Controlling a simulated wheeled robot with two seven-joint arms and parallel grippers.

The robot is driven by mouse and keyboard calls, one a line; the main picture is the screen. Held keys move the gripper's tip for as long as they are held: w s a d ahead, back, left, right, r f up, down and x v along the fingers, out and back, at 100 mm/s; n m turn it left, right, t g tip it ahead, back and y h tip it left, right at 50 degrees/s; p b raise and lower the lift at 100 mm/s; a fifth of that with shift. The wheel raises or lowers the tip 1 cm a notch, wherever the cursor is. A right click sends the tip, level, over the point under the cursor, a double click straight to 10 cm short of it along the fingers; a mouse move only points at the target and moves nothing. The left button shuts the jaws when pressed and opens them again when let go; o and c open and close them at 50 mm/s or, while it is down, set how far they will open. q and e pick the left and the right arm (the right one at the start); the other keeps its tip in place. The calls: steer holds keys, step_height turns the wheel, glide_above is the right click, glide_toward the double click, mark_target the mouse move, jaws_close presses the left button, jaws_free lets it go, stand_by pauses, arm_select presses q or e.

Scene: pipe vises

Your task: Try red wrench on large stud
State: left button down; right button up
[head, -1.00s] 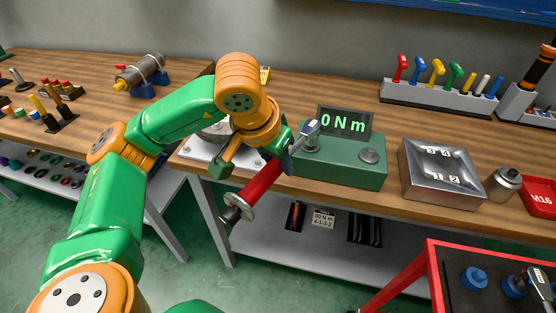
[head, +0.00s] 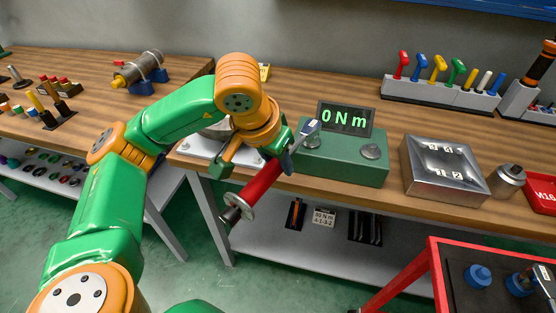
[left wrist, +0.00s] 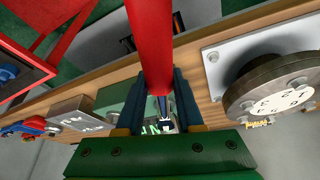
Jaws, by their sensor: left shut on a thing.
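My left gripper (head: 262,158) is shut on the red wrench (head: 262,183), gripping its red handle. In the left wrist view the handle (left wrist: 150,45) runs between the two dark blue fingers (left wrist: 155,105). A second stud (head: 371,152) stands at the box's right. Which one is the large stud is unclear. The display (head: 345,119) reads 0 Nm.
A round bolted flange (left wrist: 270,95) on a plate is close beside the gripper. A metal box (head: 440,170) with numbered positions and a metal cylinder (head: 505,181) stand to the right. A red-framed cart (head: 433,262) is in front. Coloured-handled tools (head: 445,72) stand in a rack behind.

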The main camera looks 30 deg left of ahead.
arm_select(q)
steer(key=shift+s+f, duration=0.1)
steer(key=shift+f, duration=0.05)
stand_by(0.7)
steer(key=shift+a+b, duration=0.25)
steer(key=shift+b, duration=0.05)
steer(key=shift+a+m, duration=0.1)
steer(key=shift+m, duration=0.2)
steer(key=shift+a, duration=0.15)
steer(key=shift+a+m, duration=0.25)
steer(key=shift+m, duration=0.15)
steer(key=shift+a+h, duration=0.15)
steer(key=shift+h, duration=0.15)
steer(key=shift+w+a+m+b, duration=0.2)
steer(key=shift+a+m+b, duration=0.1)
steer(key=shift+a, duration=0.1)
